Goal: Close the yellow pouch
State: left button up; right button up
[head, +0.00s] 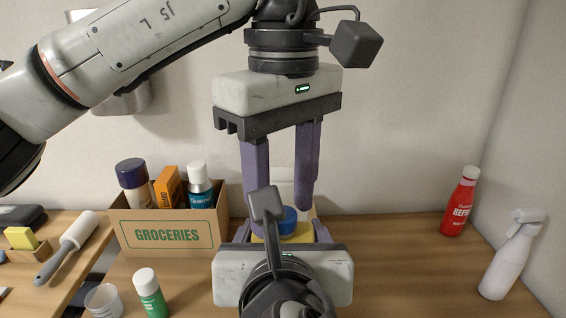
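The yellow pouch (302,237) shows only as small yellow patches at the centre of the head view, mostly hidden behind my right gripper. A round blue thing (289,222) shows just above the yellow; I cannot tell whether it is part of the pouch. My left gripper (279,203) is above it, pointing down, with its two purple fingers spread and nothing seen held between them. My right gripper (281,232) reaches in from the bottom, its purple fingers apart on either side of the yellow. Contact with the pouch cannot be seen.
A GROCERIES box (170,237) with bottles and an orange carton stands left of the grippers. A green bottle (150,292) and a clear cup (103,300) are in front of it. A red bottle (461,200) and white spray bottle (512,255) stand right. Table (410,260) between is clear.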

pick_arm(q)
notch_tip(320, 180, up, 12)
jog(key=shift+f, duration=0.25)
jog(key=shift+w, duration=0.1)
dwell(0.5)
